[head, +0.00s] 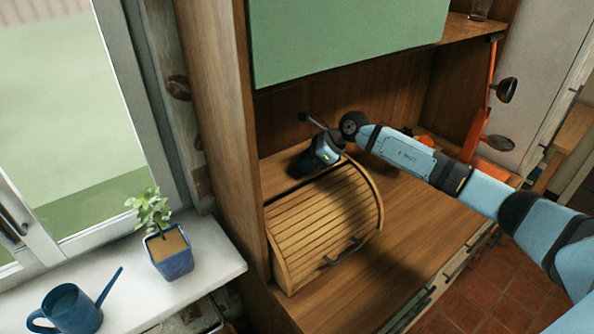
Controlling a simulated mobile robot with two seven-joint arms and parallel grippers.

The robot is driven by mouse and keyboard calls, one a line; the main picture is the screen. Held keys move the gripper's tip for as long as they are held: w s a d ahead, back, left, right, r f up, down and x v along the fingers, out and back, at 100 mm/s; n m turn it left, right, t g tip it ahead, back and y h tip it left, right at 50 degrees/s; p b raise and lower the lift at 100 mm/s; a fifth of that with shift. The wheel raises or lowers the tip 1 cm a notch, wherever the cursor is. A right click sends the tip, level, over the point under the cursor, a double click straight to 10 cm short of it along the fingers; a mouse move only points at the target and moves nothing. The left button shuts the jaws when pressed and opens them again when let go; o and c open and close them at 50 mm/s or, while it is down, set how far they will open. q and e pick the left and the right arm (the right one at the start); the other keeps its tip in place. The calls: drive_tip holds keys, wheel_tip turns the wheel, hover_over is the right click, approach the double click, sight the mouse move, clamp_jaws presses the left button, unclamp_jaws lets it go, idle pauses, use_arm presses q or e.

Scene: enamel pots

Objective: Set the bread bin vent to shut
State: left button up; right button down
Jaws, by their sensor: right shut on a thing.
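The bread bin (318,232) is wooden with a slatted, curved roll front and a dark handle low on it. It stands on the cabinet's worktop, its flat top towards the back. My right gripper (304,166) reaches in from the right and is down at the bin's top, behind the roll front. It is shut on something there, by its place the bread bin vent. The gripper body hides the vent and the fingertips, so the vent's setting cannot be seen. My left gripper is not in view.
A green cabinet panel (345,35) hangs above the niche, over my right arm. The worktop (415,215) right of the bin is mostly clear. A potted plant (172,262) and a blue watering can (72,310) stand on the windowsill at left.

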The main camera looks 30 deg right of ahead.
drive_tip(key=shift+d, duration=0.55)
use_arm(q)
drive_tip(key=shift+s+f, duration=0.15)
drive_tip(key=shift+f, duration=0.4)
use_arm(e)
drive_tip(key=shift+r, duration=0.1)
drive_tip(key=shift+w, duration=0.1)
drive_tip(key=c, duration=1)
unclamp_jaws()
drive_tip(key=shift+d, duration=0.1)
use_arm(q)
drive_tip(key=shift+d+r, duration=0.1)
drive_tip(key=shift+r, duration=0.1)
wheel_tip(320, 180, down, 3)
drive_tip(key=b, duration=0.2)
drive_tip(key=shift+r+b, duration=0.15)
drive_tip(key=shift+b, duration=0.2)
use_arm(e)
drive_tip(key=v, duration=1.4)
